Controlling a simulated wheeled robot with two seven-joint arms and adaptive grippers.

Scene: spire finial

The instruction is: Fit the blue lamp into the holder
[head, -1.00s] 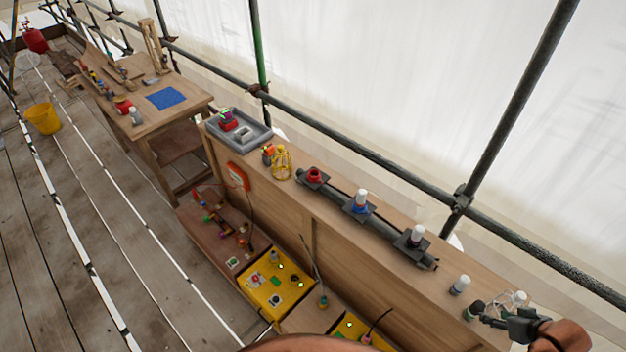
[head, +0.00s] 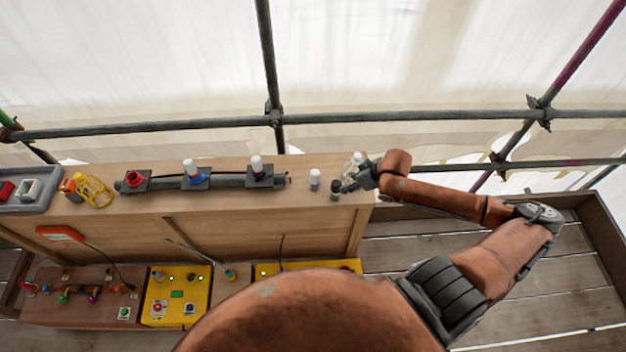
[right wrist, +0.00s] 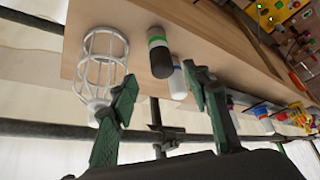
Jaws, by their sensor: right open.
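My right gripper (head: 352,184) is open and empty at the bench's right end; its two fingers (right wrist: 160,86) show in the right wrist view. Close by stands a dark cylinder with a green band (head: 336,185), also in the right wrist view (right wrist: 159,55), apparently between the fingers' directions but not gripped. Beside it stands a white lamp (head: 314,179), whose band looks bluish in the right wrist view (right wrist: 177,84). On the dark rail, a blue holder (head: 195,180) carries a white-topped lamp (head: 190,166). My left gripper is out of view.
A white wire cage (right wrist: 103,70) stands by my right gripper. A yellow cage (head: 94,190) and grey tray (head: 40,196) are left. Scaffold tubes (head: 400,116) run behind.

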